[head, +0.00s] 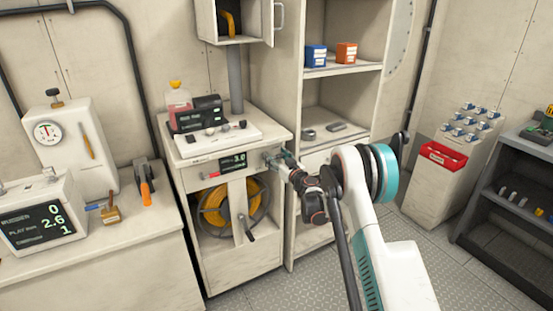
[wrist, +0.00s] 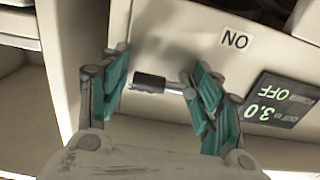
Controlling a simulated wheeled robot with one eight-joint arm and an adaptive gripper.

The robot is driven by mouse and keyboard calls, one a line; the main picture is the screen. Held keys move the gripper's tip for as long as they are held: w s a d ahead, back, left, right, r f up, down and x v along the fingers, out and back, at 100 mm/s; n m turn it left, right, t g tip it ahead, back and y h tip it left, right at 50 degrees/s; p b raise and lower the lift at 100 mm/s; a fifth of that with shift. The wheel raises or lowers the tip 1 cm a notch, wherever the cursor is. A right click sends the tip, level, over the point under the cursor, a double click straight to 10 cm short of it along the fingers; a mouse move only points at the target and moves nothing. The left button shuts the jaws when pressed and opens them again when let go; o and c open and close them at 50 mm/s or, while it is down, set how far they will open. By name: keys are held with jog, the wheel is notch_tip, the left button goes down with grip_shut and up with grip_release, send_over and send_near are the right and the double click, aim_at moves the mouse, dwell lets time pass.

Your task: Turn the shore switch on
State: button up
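The shore switch lever (wrist: 150,82) shows in the wrist view as a black grip on a short metal shaft, on the pale front panel of a cabinet. An ON label (wrist: 235,40) is on the panel beside it, upside down in this view. The display (wrist: 275,103) reads 3.0 and OFF; it also shows in the head view (head: 233,161). My gripper (wrist: 162,86) is open, with its teal fingers on either side of the lever. I cannot tell whether a finger touches it. In the head view my gripper (head: 273,158) covers the lever.
The cabinet (head: 190,240) holds a yellow cable reel (head: 215,208) and a crank below the panel. A red-tipped lever (head: 211,174) is left of the display. Shelves (head: 340,68) stand behind my arm. Diamond-plate floor (head: 300,292) is clear around the cabinet's front.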

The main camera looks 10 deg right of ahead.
jog(key=c, duration=0.3)
jog(key=shift+f+m, duration=0.1)
jog(key=shift+m, duration=0.2)
jog(key=m, duration=0.2)
jog(key=f+m, duration=0.1)
jog(key=shift+m, duration=0.4)
jog(key=m, duration=0.3)
jog(key=a+f+m, duration=0.1)
jog(key=m, duration=0.5)
jog(key=shift+s+a+f, duration=0.25)
jog(key=shift+s, duration=0.05)
jog(key=shift+s+a+f+m, duration=0.1)
jog(key=shift+a+m, duration=0.2)
jog(key=shift+m, duration=0.8)
jog(key=shift+s+a+m, duration=0.1)
jog(key=shift+a+m, duration=0.15)
jog(key=shift+m, duration=0.85)
jog(key=shift+c, duration=0.2)
